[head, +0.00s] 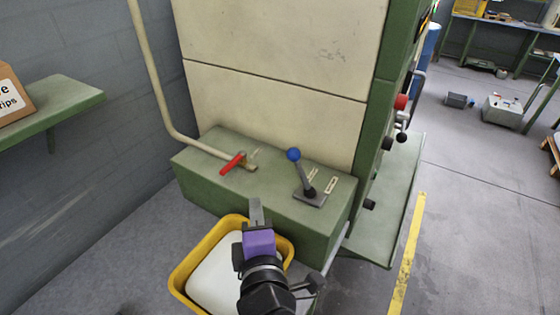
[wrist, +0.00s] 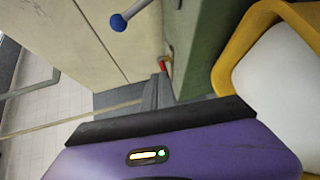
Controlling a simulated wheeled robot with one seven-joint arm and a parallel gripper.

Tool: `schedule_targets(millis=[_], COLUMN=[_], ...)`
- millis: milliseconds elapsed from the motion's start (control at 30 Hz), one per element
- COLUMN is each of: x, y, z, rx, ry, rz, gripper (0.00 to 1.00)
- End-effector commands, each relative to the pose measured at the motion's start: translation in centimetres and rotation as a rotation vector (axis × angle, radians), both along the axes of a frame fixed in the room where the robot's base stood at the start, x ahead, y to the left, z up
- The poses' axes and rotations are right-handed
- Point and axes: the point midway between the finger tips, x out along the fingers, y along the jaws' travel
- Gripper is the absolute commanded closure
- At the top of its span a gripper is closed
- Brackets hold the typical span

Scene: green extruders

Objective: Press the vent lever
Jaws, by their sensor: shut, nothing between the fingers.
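A lever with a blue ball (head: 294,155) stands tilted on a dark base plate on the green box of the machine, beside two small labels too small to read. Its blue ball shows at the top of the wrist view (wrist: 117,22). A red handle (head: 232,163) sits at the pipe's end on the same box; it also shows beyond my fingertips in the wrist view (wrist: 163,66). I cannot tell from the labels which is the vent lever. My gripper (head: 257,207) is shut and empty at the box's front edge, apart from the blue-ball lever, which is to its right.
A yellow bin (head: 180,276) with a white inside stands on the floor below my gripper. The green box (head: 215,192) juts from the cream machine panel. A beige pipe (head: 150,72) runs down at the left. A shelf (head: 65,102) with a carton is further left. Open floor lies right.

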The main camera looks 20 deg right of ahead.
Motion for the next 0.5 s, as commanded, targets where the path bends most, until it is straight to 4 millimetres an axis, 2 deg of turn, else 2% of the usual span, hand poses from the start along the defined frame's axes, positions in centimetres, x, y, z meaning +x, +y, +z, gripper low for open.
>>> schedule_targets(millis=[33, 200, 500], x=[0.7, 1.3, 1.4], y=[-0.2, -1.1, -1.4], z=[1.4, 3.5, 3.9], rx=[-0.059, -0.183, -0.209], ry=[0.002, 0.031, 0.04], rz=[-0.034, -0.121, -0.142], gripper=[1.0, 1.0, 1.0])
